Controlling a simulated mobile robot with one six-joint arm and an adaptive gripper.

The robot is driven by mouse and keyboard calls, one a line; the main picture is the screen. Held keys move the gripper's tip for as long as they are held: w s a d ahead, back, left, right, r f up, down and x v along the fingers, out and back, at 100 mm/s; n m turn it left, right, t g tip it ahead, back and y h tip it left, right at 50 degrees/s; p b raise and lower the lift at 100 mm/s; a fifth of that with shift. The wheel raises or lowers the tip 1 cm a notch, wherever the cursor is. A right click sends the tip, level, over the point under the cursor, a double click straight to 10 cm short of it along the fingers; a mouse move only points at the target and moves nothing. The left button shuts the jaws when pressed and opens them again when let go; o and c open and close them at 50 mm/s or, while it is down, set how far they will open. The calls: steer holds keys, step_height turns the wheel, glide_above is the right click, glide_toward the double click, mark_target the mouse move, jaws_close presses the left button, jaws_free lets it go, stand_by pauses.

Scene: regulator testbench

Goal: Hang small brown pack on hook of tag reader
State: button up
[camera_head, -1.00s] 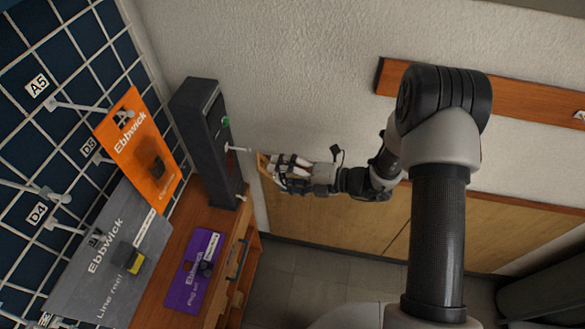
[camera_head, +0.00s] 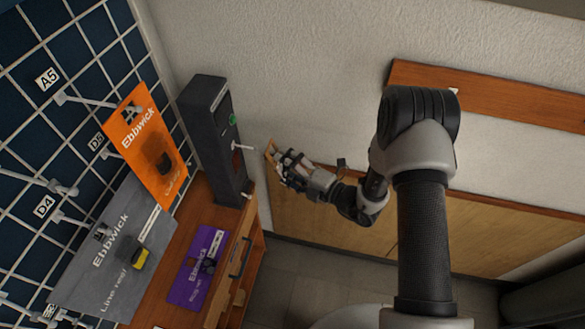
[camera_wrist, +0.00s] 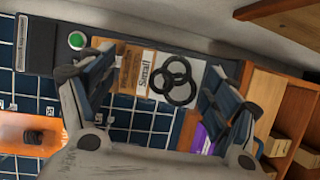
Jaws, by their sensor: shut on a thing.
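My gripper (camera_head: 281,165) is shut on the small brown pack (camera_head: 270,149). In the wrist view the pack (camera_wrist: 130,70) lies between the two fingers, with a pale label and black rings on its face. The tag reader (camera_head: 213,150) is a dark upright box with a green light, left of my gripper. Its pale hook (camera_head: 243,147) sticks out to the right, and the pack is just beyond the tip, apart from it in the picture. The reader (camera_wrist: 55,48) also shows at the upper left of the wrist view. The pack's hang hole cannot be made out.
The reader stands on a wooden bench (camera_head: 150,302). A purple pack (camera_head: 190,285) lies on the bench. An orange pack (camera_head: 140,125) and a grey pack (camera_head: 90,270) hang on the grid board at left. A wooden wall rail (camera_head: 500,98) is at right.

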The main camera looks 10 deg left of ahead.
steer(key=a+f+b, duration=0.1)
steer(key=a, duration=0.5)
steer(key=shift+w+a, duration=0.25)
steer(key=shift+a, duration=0.05)
stand_by(0.4)
stand_by(0.5)
steer(key=o, duration=1.2)
steer(key=shift+o, duration=0.2)
